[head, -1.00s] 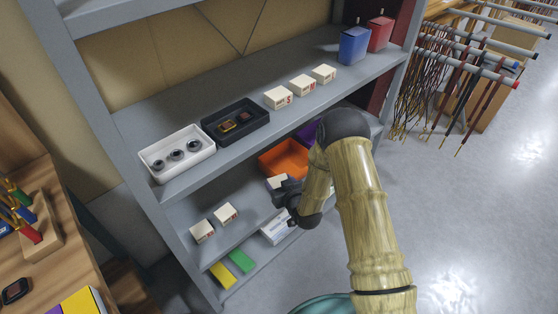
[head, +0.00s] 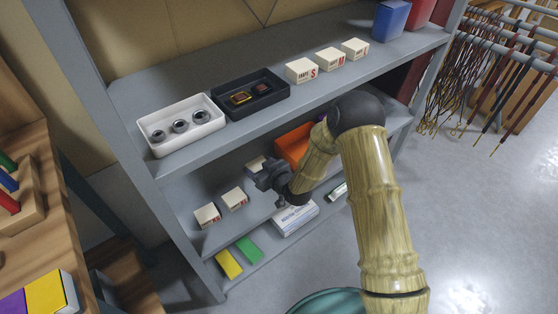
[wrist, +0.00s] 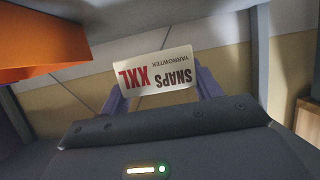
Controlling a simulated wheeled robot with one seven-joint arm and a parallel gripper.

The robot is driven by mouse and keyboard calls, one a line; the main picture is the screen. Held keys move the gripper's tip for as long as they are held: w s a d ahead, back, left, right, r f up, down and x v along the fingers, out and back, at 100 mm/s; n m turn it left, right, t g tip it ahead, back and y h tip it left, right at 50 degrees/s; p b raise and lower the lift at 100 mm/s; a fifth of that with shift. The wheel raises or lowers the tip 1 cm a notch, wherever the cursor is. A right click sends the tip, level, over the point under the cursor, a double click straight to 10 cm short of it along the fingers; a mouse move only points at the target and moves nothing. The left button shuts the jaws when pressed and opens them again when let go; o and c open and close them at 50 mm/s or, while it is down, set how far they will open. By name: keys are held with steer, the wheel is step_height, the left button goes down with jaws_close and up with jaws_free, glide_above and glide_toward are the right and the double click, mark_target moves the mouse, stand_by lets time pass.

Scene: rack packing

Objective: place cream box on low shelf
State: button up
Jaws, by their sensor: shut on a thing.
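A cream box (wrist: 155,78) printed "SNAPS XXL" sits between the two fingers of my gripper (wrist: 160,88) in the wrist view. Its lettering reads upside down there. In the head view my gripper (head: 268,178) reaches in over the shelf below the top one (head: 185,200), and a small part of the held box (head: 256,163) shows behind it. Two cream boxes (head: 207,215) (head: 234,198) stand in a row on this shelf, left of my gripper. Whether the held box touches the shelf, I cannot tell.
An orange bin (head: 294,143) stands right of my gripper; its side (wrist: 40,40) fills the wrist view's upper left. The top shelf holds a white tray (head: 188,140), a black tray (head: 270,98) and several cream boxes. A white box (head: 295,218) lies on the bottom level.

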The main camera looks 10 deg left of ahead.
step_height(320, 180, down, 5)
steer(key=shift+w+r+b, duration=0.1)
steer(key=shift+b, duration=0.25)
steer(key=shift+a, duration=0.15)
steer(key=shift+f, duration=0.35)
steer(key=shift+f+b, duration=0.35)
steer(key=shift+f, duration=1.2)
